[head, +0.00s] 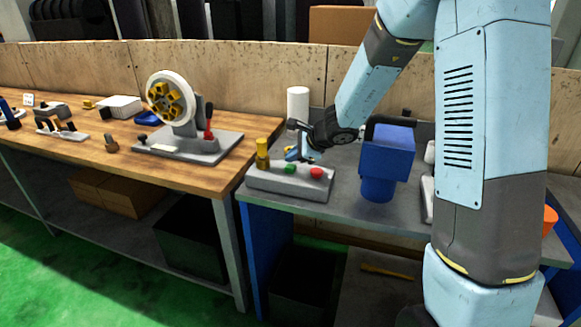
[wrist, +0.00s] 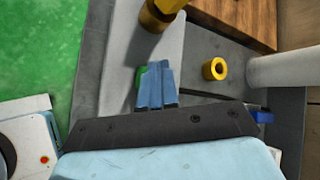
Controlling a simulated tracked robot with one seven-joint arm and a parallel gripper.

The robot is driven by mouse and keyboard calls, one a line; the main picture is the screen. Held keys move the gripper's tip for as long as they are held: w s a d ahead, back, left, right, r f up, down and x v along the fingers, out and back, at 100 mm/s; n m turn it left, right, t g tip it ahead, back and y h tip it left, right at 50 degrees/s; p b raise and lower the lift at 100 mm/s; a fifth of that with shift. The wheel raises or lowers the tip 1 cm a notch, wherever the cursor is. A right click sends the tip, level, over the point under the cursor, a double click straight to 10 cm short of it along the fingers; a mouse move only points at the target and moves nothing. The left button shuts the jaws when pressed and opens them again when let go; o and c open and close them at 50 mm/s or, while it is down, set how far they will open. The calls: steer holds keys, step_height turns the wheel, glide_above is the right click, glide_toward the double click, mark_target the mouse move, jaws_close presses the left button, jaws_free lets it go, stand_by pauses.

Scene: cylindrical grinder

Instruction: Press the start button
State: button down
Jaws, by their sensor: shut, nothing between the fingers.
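A grey control box (head: 288,182) sits at the left front of the metal bench, with a green button (head: 290,169), a red button (head: 316,174) and a yellow post (head: 262,155) on top. No label is readable; the green one looks like the start button. My gripper (head: 293,155) is shut and empty, its fingertips close above the green button. In the wrist view the blue fingers (wrist: 157,68) cover most of the green button (wrist: 140,76), which shows along their left edge. I cannot tell whether they touch it. The red button is hidden there.
A blue machine part (head: 385,155) stands right of my gripper, and a white cylinder (head: 298,104) behind it. The wrist view shows the yellow post (wrist: 157,14) beyond the fingertips and a yellow ring (wrist: 215,69) to their right. A wooden bench (head: 200,180) with a chuck fixture (head: 173,98) adjoins on the left.

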mark_target(293, 167)
steer(key=shift+f, duration=0.85)
stand_by(0.9)
stand_by(0.3)
steer(key=shift+r, duration=1)
steer(key=shift+r, duration=2.5)
